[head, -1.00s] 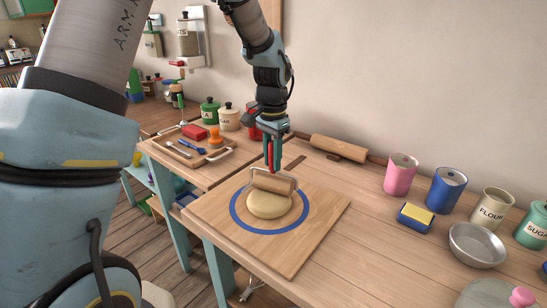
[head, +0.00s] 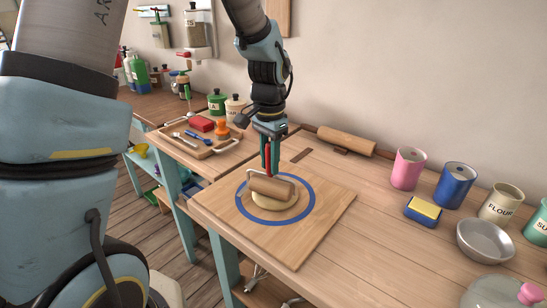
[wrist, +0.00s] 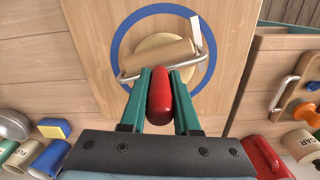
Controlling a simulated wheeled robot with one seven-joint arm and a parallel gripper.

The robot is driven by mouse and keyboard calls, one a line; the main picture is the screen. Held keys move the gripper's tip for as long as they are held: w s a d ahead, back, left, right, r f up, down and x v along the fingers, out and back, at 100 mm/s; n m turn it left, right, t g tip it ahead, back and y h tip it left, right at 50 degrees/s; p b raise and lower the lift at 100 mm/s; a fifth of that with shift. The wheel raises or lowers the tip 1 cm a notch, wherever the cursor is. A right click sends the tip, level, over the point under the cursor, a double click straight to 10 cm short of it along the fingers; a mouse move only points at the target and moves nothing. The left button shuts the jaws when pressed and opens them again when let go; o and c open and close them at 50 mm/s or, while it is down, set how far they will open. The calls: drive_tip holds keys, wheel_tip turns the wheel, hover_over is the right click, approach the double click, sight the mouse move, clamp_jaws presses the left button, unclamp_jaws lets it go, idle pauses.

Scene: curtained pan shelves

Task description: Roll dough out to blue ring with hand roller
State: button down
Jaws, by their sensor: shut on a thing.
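The pale dough (head: 275,209) lies as a round lump inside the blue ring (head: 283,221) on the wooden board (head: 318,240). Bare board shows between the dough and the ring. The hand roller (head: 272,186) has a wooden cylinder, a wire frame and a red handle. My gripper (head: 270,165) points down, shut on the red handle. In the wrist view the green fingers flank the red handle (wrist: 160,96), and the roller's cylinder (wrist: 157,56) lies across the dough (wrist: 165,43). The roller hides part of the dough and appears to touch its top.
A rolling pin (head: 346,141) lies by the wall. A pink canister (head: 408,168), blue canister (head: 454,185), sponge (head: 425,209) and metal bowl (head: 484,241) stand to the right. A tool tray (head: 200,146) is at the left.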

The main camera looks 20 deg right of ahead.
drive_tip(key=shift+s+a+f, duration=0.1)
drive_tip(key=shift+s+a, duration=0.2)
drive_tip(key=shift+a, duration=0.05)
idle(0.3)
drive_tip(key=shift+w+d+p, duration=0.55)
drive_tip(key=shift+w+d, duration=0.65)
drive_tip(key=shift+d, duration=0.1)
drive_tip(key=shift+w+d+f+p, duration=0.15)
drive_tip(key=shift+w+d+p, duration=0.2)
drive_tip(key=shift+w+d, duration=0.85)
drive_tip(key=shift+d, duration=0.1)
